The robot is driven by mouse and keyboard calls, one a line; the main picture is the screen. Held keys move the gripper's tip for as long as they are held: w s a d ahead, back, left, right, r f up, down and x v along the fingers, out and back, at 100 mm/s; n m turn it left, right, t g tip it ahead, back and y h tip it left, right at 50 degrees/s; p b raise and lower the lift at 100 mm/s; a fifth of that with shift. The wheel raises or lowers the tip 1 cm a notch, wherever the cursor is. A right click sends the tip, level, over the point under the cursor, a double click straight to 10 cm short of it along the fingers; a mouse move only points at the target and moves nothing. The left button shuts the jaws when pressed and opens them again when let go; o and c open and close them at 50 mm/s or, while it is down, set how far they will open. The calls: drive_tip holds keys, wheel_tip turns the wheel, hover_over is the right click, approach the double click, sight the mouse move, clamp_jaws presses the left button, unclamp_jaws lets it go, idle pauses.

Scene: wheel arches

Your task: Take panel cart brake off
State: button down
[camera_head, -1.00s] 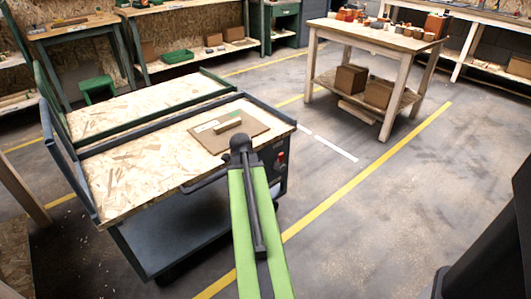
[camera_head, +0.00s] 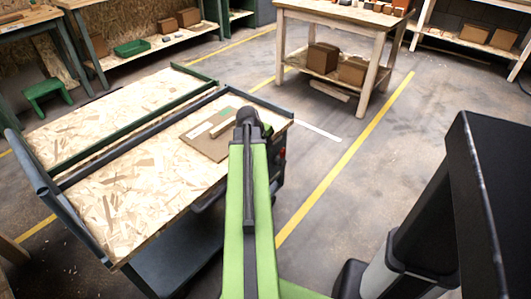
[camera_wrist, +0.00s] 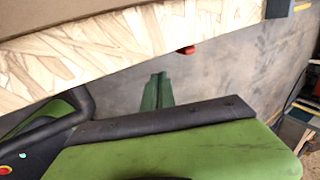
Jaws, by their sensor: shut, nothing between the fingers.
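The panel cart (camera_head: 135,195) has a blue-grey frame and a wood-chip board deck, in the left half of the head view. A small red part, likely the brake (camera_head: 283,152), shows at its right end beside my arm. In the wrist view the red brake (camera_wrist: 186,50) pokes out just below the deck's edge. My gripper's green fingers (camera_wrist: 157,92) are shut and empty, below and left of the red part in that picture, with floor visible between them. In the head view my gripper is hidden behind my own green arm.
A green-framed cart (camera_head: 110,105) stands close behind. A wooden table (camera_head: 350,22) with boxes on its shelf stands at the back. Floor right of the cart is open, crossed by a yellow line (camera_head: 345,160).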

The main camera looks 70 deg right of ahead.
drive_tip(key=s+d+f+b, duration=0.1)
drive_tip(key=d+f+b, duration=0.6)
drive_tip(key=f+b, duration=0.1)
drive_tip(key=shift+s+d+f+b, duration=0.3)
drive_tip(key=shift+s+d, duration=0.05)
